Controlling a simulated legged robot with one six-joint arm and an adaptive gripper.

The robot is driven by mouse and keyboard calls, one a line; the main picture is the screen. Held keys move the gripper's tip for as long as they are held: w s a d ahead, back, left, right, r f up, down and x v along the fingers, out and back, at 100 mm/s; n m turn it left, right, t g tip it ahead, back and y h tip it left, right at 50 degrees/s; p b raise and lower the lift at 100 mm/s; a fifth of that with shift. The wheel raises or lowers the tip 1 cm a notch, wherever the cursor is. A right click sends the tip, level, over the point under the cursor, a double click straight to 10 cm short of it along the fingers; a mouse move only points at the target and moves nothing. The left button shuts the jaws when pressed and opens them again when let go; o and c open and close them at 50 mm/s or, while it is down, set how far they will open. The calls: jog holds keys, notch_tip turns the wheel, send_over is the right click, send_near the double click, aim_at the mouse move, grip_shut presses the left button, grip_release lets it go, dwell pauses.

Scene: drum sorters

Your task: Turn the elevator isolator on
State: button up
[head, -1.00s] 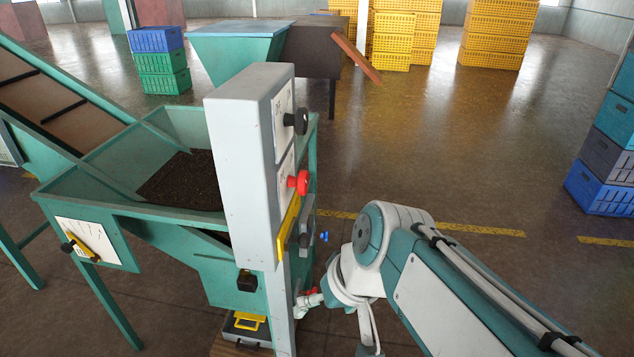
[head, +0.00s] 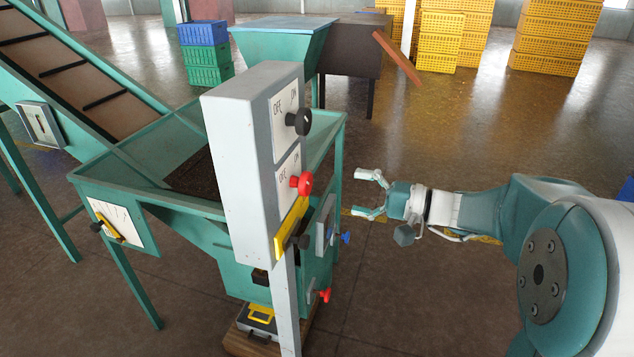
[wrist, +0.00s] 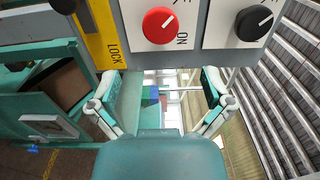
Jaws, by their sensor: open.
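A grey control box (head: 239,166) stands on a post in front of the green hopper. Its right face carries a black knob (head: 299,121) above a red knob (head: 301,184), each on a white OFF/ON plate. A yellow LOCK slide (head: 291,228) sits below the red knob. The wrist view also shows the red knob (wrist: 159,25), the black knob (wrist: 254,23) and the yellow LOCK slide (wrist: 106,35). I cannot tell which control is the elevator isolator. My gripper (head: 368,194) is open and empty, right of the box and apart from it; its fingers (wrist: 160,88) are spread in the wrist view.
The green hopper (head: 150,196) and sloping conveyor (head: 88,75) fill the left. Another panel (head: 40,124) is on the conveyor's side, and a yellow-handled panel (head: 118,222) on the hopper. Yellow crates (head: 555,35) stand behind. The floor behind my arm is clear.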

aim_at(310, 185)
jog(key=x, duration=0.7)
jog(key=shift+s+a+f, duration=0.1)
jog(key=shift+s+a, duration=0.05)
jog(key=shift+a, duration=0.15)
jog(key=shift+x, duration=0.8)
jog(key=shift+w+a, duration=0.25)
jog(key=shift+a, duration=0.25)
jog(key=c, duration=0.7)
jog(key=shift+d, duration=0.15)
jog(key=c, duration=0.4)
